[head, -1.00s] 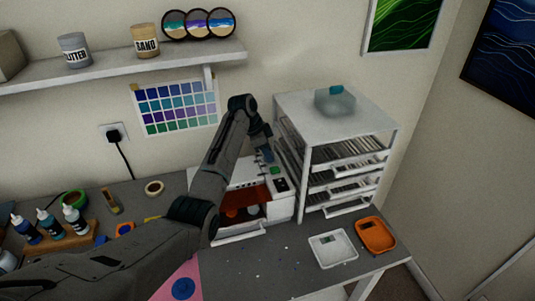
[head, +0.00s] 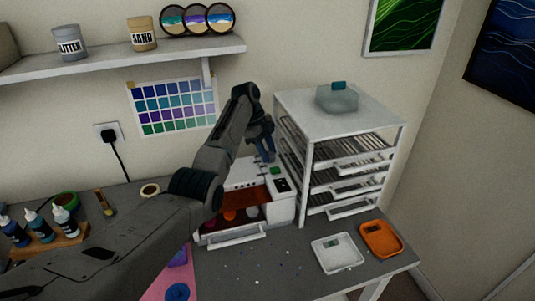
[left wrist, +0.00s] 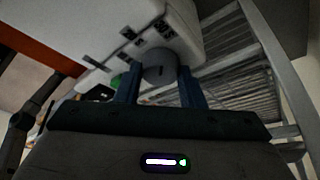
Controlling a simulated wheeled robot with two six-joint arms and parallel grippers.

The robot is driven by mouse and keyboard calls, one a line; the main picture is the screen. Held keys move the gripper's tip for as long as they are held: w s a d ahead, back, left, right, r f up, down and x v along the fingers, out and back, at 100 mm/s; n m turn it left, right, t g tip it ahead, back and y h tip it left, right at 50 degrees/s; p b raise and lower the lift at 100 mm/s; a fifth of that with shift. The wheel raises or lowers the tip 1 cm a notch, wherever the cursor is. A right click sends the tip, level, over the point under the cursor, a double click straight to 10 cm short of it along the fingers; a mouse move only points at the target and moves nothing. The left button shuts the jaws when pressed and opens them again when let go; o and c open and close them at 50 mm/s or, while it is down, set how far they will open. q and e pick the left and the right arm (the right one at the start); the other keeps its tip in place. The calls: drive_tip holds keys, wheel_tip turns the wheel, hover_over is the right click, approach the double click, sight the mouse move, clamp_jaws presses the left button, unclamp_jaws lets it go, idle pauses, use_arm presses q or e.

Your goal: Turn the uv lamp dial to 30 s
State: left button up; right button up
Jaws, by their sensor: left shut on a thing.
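The UV lamp (head: 282,211) is a white box with an orange window, on the bench against the left side of the drying rack. It also shows in the left wrist view (left wrist: 190,25). Its grey round dial (left wrist: 158,73) has small dark printed marks beside it; I cannot read the setting surely. My left gripper (head: 264,156) reaches down over the lamp's top. In the left wrist view its blue fingers (left wrist: 160,88) are on both sides of the dial, shut on it. The dial is hidden by the gripper in the head view. My right gripper is not in view.
The white rack (head: 350,150) stands close to the right of the gripper, with a glassy container (head: 338,100) on top. A white tray (head: 338,252) and an orange tray (head: 381,239) lie at the front right. Bottles (head: 40,230) stand at the left. A shelf (head: 120,60) hangs above.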

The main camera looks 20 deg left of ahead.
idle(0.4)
use_arm(q)
drive_tip(key=o, duration=1)
drive_tip(key=shift+a, duration=0.1)
drive_tip(key=shift+w+a+r+b, duration=0.1)
drive_tip(key=shift+a+r+b, duration=0.05)
drive_tip(key=shift+r+b, duration=0.25)
drive_tip(key=b+v, duration=0.2)
drive_tip(key=v, duration=0.4)
drive_tip(key=shift+b, duration=0.4)
drive_tip(key=shift+r, duration=0.35)
